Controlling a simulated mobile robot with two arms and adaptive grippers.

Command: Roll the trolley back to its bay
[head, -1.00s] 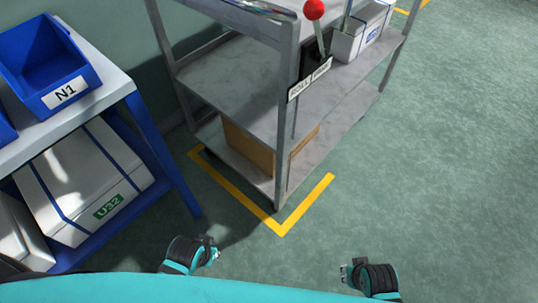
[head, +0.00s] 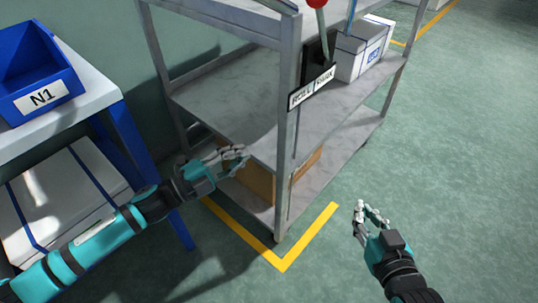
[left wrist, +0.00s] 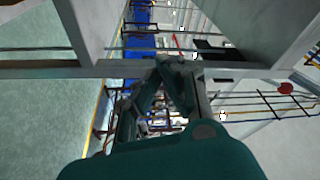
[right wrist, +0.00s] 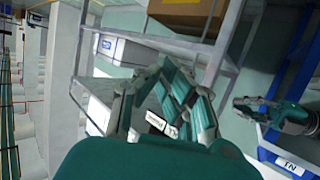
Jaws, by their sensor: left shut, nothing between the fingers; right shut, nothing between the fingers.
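The trolley is a grey metal frame with several shelves, its near post (head: 287,130) standing just inside the corner of a yellow floor line (head: 282,263). A lever with a red knob (head: 317,3) rises beside that post, above a ROLL / PARK plate (head: 312,88). The lever leans slightly left. My left gripper (head: 238,157) is shut and empty at the trolley's near end, by the middle shelf's edge; I cannot tell whether it touches. It also shows in the left wrist view (left wrist: 172,65). My right gripper (head: 370,212) is shut and empty, above open floor right of the trolley.
A blue-legged bench (head: 125,125) on the left holds a blue bin marked N1 (head: 40,97), with a white case (head: 65,200) below. The trolley carries a grey-white box (head: 358,55) and a brown carton (head: 255,178). The floor on the right is clear.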

